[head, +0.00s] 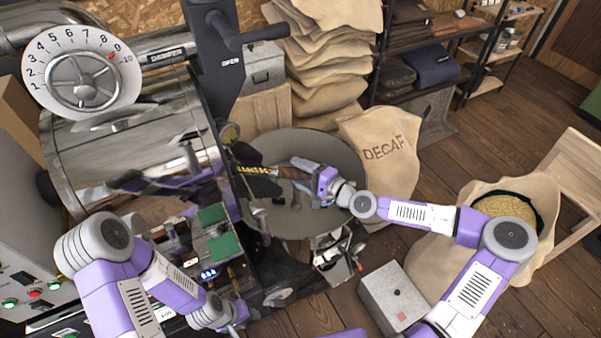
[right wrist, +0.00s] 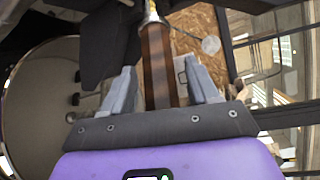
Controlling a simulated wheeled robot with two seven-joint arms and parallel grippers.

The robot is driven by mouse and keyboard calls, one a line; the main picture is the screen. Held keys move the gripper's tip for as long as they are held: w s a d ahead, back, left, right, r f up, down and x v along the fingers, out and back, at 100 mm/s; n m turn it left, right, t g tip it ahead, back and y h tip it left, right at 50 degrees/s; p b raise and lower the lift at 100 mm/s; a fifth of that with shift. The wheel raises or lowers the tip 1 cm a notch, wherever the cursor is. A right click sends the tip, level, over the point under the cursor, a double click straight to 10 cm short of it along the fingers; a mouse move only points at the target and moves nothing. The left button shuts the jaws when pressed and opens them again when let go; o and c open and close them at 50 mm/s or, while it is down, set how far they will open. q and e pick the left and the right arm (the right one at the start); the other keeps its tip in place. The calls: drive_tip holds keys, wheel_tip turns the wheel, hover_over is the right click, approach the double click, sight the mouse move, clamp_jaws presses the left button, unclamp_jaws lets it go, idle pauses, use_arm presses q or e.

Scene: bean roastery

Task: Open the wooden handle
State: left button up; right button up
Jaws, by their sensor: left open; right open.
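The wooden handle (head: 285,172) is a dark brown bar that sticks out from the roaster's front, over the round cooling tray. In the right wrist view, the handle (right wrist: 157,65) stands between the two grey fingers, with a metal collar at its far end. My right gripper (head: 312,183) is open around the handle, with a gap visible on both sides. My left arm is low at the left, in front of the roaster. Its gripper (head: 238,316) is near the bottom edge, and its fingers are hard to make out.
The roaster (head: 140,160) with its numbered dial (head: 82,72) fills the left. The round cooling tray (head: 335,150) lies under the handle. A DECAF sack (head: 385,150) stands beside the tray. A grey box (head: 395,298) and an open sack of beans (head: 450,265) are at the right.

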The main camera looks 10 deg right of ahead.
drive_tip(key=shift+s+d, duration=0.1)
drive_tip(key=shift+v, duration=3.7)
